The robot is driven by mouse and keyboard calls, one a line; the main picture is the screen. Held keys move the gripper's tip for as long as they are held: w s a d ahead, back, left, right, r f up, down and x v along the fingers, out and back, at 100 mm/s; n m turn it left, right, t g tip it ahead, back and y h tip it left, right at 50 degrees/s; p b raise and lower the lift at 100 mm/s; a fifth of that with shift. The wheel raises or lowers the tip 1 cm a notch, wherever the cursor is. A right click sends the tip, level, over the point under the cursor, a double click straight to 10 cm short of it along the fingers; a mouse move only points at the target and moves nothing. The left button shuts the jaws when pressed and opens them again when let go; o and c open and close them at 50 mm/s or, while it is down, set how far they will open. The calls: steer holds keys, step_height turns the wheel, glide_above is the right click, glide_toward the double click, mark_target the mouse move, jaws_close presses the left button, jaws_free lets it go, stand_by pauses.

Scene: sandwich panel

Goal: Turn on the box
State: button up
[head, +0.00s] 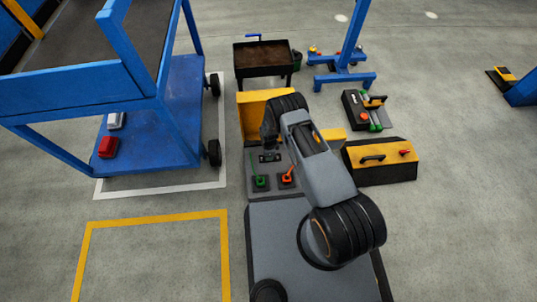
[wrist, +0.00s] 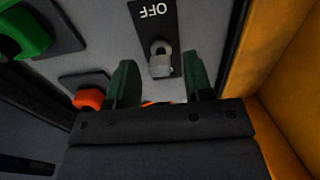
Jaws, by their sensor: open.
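The box in front of me has a raised yellow side (head: 258,108) and a grey panel (head: 270,184). The panel carries a green switch (head: 261,181) and an orange-red switch (head: 287,178). In the wrist view a black plate marked OFF (wrist: 153,18) holds a metal switch lever (wrist: 160,60). My gripper (wrist: 158,78) is open, with a green finger on either side of the lever and gaps between. The green switch (wrist: 25,32) and red switch (wrist: 90,98) show at the left. In the head view my arm partly covers the box, and the gripper (head: 268,148) is over the panel.
A yellow and black case (head: 380,170) stands right of the box. A blue cart (head: 185,120) is at the left and a brown bin (head: 262,60) behind. The yellow-marked floor (head: 155,262) is clear.

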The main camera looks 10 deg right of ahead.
steer(key=shift+f, duration=0.1)
jaws_close()
steer(key=shift+d+f+y+b, duration=0.1)
steer(key=shift+d+y+b, duration=0.45)
steer(key=shift+y, duration=0.45)
steer(key=shift+d+f+y+b, duration=0.1)
steer(key=shift+d+y+b, duration=0.45)
steer(key=shift+y, duration=0.45)
steer(key=shift+d+y+b, duration=0.1)
steer(key=shift+y+b, duration=0.25)
steer(key=shift+y, duration=0.15)
steer(key=shift+r, duration=0.1)
jaws_free()
steer(key=p+v, duration=0.6)
steer(key=v, duration=0.8)
